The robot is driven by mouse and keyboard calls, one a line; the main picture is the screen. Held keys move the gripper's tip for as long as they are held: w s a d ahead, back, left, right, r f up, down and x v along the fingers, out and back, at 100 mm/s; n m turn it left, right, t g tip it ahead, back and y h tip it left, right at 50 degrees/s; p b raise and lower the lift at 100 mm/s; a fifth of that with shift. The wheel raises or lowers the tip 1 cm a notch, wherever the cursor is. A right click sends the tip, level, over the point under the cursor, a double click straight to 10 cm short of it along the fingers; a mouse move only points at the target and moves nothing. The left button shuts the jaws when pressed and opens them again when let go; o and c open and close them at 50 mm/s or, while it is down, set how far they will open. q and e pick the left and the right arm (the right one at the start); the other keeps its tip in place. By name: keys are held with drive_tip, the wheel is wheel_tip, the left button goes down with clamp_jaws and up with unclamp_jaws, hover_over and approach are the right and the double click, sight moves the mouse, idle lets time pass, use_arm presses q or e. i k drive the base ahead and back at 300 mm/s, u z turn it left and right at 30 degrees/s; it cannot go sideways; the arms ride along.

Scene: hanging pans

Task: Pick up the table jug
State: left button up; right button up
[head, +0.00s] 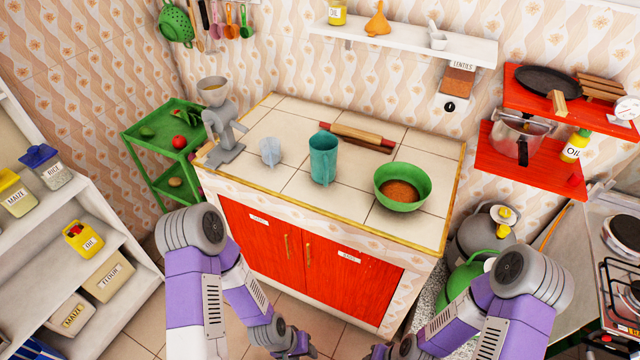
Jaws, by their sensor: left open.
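The table jug is a teal jug (323,160) standing upright on the tiled counter top, near its middle. My left gripper (302,349) is low at the bottom edge of the head view, in front of the red cabinet doors and well below the counter top. It is open, away from the jug, and partly cut off by the frame. My right arm comes in from the lower right, and its gripper lies beyond the bottom edge.
On the counter (290,185), a small pale-blue jug (270,151) stands left of the teal jug, a green bowl (402,187) right, and a rolling pin (356,134) behind. A grey grinder (222,130) is at the left end. Clear tiles lie in front of the jug.

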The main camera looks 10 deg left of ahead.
sight(323, 145)
drive_tip(key=z, duration=0.05)
drive_tip(key=k, duration=0.7)
drive_tip(key=u, duration=1.1)
drive_tip(key=i, duration=1.4)
drive_tip(key=z, duration=0.7)
